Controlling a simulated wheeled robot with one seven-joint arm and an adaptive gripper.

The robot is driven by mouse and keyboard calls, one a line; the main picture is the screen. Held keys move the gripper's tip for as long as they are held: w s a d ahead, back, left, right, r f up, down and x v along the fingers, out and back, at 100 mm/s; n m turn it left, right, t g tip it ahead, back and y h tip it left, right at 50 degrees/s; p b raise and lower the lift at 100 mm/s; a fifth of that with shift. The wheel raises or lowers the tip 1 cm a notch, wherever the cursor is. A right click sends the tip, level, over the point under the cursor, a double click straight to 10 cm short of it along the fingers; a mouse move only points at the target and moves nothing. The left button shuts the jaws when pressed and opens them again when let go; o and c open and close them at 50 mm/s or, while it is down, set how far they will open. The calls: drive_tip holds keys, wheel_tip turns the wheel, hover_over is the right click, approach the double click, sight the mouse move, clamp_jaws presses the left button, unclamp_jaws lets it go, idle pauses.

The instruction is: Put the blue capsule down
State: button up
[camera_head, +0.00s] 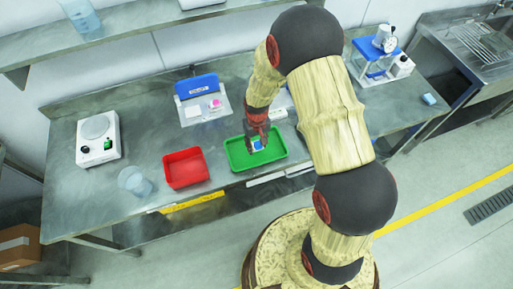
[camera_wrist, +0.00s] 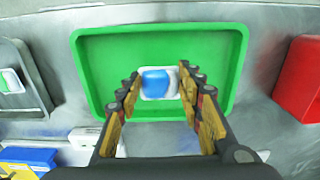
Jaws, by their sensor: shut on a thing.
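The blue capsule (camera_head: 258,145), blue with white at its sides, is at the green tray (camera_head: 236,158) in the head view. In the wrist view the capsule (camera_wrist: 157,82) shows against the middle of the green tray's floor (camera_wrist: 110,55). My gripper (camera_head: 257,137) points down over the tray and is shut on the capsule. In the wrist view my gripper's fingers (camera_wrist: 158,84) stand either side of it. I cannot tell whether the capsule touches the tray floor.
A red tray (camera_head: 186,168) stands just left of the green one, with a clear beaker (camera_head: 135,182) and a white device (camera_head: 98,138) further left. A blue-and-white device (camera_head: 198,88) stands behind. A blue-topped stand (camera_head: 376,47) is at the right. A shelf (camera_head: 140,30) runs above the bench.

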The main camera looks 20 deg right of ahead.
sight(257, 144)
drive_tip(key=shift+w+f, duration=0.3)
drive_tip(key=shift+f, duration=0.05)
drive_tip(key=shift+w+f, duration=0.15)
drive_tip(key=shift+f, duration=1.45)
drive_tip(key=shift+f, duration=0.15)
drive_tip(key=o, duration=0.9)
